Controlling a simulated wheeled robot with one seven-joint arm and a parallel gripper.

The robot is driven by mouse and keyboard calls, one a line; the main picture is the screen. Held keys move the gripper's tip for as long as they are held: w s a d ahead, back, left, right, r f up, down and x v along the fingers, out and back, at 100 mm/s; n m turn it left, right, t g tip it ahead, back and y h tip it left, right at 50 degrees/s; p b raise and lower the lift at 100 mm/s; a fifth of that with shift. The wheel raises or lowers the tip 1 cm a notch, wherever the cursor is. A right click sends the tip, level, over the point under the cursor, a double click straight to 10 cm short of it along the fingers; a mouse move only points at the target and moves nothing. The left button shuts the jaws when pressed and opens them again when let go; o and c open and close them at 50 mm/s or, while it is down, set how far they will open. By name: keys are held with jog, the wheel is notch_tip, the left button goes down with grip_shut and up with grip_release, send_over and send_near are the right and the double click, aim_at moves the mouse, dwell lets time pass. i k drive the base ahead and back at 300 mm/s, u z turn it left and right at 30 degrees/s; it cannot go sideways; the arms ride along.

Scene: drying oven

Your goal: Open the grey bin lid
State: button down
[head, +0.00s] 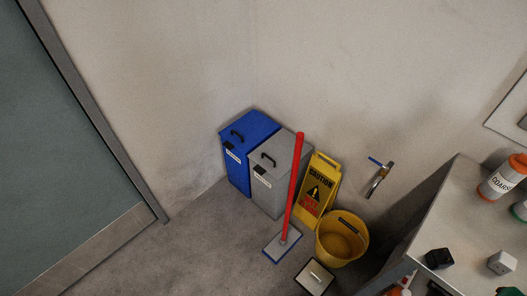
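The grey bin (270,194) stands on the floor against the wall, near the middle of the head view. Its grey lid (283,149) lies flat on top and looks closed. A dark handle (268,159) sits on the lid. A white label shows on the bin's front. The mop's red handle passes in front of the bin's right side and hides part of it. My gripper is not in view.
A blue bin (236,170) stands at the grey bin's left. A mop (293,190), yellow caution sign (318,188) and yellow bucket (340,241) crowd its right. A table (452,205) stands at the right. Floor at the left front is clear.

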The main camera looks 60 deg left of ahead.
aim_at(274, 157)
jog(key=u, duration=1.85)
jog(key=i, duration=0.45)
jog(key=u, duration=0.1)
jog(key=k, duration=1.3)
jog(key=u, duration=0.6)
jog(key=i, duration=0.65)
jog(key=u, duration=0.6)
jog(key=i, duration=0.8)
jog(key=z, duration=0.9)
jog(key=i, duration=0.6)
jog(key=z, duration=0.7)
